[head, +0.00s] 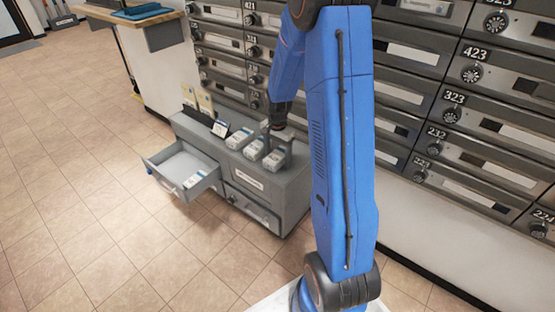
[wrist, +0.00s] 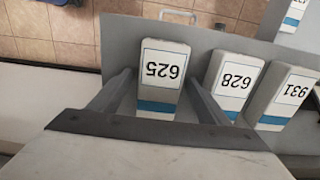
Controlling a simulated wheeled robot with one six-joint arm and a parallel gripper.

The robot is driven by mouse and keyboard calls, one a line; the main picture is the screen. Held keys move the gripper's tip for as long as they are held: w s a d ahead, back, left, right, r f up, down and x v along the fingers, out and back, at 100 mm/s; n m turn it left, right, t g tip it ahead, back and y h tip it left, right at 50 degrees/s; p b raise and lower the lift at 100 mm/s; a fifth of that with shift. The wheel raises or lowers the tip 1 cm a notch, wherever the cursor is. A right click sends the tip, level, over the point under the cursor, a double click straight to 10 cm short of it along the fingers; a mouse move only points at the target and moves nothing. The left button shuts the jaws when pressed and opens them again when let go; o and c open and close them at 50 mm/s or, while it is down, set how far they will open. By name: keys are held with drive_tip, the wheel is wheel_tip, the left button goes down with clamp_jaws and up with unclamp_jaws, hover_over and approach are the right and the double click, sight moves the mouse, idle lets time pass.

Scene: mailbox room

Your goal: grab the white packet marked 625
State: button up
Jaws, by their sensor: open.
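The white packet marked 625 (wrist: 163,70) stands between the fingers of my gripper (wrist: 160,80) in the wrist view, its number upside down and a blue band across its face. My fingers are open, one on each side of the packet, with a gap visible beside it. In the head view, my gripper (head: 278,143) is over the right-hand packet (head: 273,161) of the row on the grey cabinet, which appears to be 625; its number is too small to read there.
The grey cabinet (head: 285,198) has an open drawer (head: 160,160) holding another packet (head: 196,179). Mailboxes (head: 478,115) line the wall behind; tiled floor (head: 75,190) is clear.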

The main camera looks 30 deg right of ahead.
drive_tip(key=c, duration=1.2)
